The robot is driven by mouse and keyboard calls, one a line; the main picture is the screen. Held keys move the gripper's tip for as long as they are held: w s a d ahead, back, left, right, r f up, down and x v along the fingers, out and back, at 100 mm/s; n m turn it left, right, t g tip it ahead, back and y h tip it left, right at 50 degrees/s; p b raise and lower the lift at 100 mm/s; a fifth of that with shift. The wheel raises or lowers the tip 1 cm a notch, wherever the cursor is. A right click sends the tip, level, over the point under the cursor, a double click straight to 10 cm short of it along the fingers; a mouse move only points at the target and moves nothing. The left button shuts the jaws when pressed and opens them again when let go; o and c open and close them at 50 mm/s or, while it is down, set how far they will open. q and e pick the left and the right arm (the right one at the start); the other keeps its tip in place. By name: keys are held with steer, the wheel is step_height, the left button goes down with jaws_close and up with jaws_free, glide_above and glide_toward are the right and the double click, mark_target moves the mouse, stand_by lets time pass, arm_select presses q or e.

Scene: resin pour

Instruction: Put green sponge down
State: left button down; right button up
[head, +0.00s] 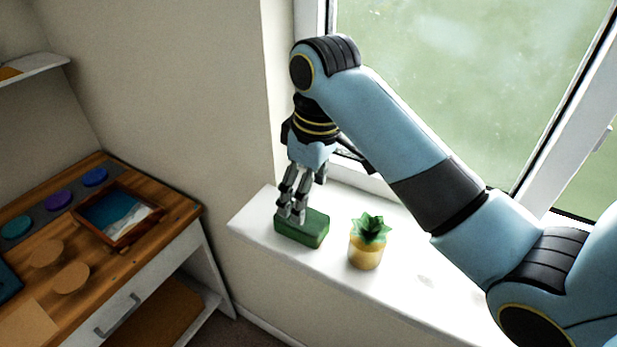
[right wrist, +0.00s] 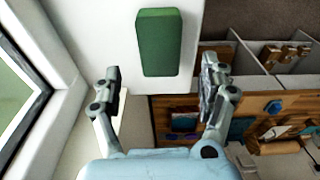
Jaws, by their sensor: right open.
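The green sponge (head: 304,230) is a dark green block lying flat on the white window sill, near its left end. It also shows in the right wrist view (right wrist: 159,42), at the top middle. My right gripper (head: 291,213) points down at the sponge from above. In the right wrist view my right gripper (right wrist: 162,78) has its two fingers spread wide, one towards each side of the sponge, with nothing between them. I cannot tell whether a fingertip touches the sponge. My left gripper is not in view.
A small succulent in a yellow pot (head: 366,241) stands on the sill (head: 400,297) just right of the sponge. The window (head: 450,80) is behind. A wooden-topped desk (head: 182,212) with a framed picture (head: 118,215) and colored discs stands at the left. The sill's right part is mostly clear.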

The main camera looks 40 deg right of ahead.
mark_target(309, 220)
steer(key=r, duration=0.4)
steer(key=shift+s+d, duration=0.1)
steer(key=shift+s, duration=0.15)
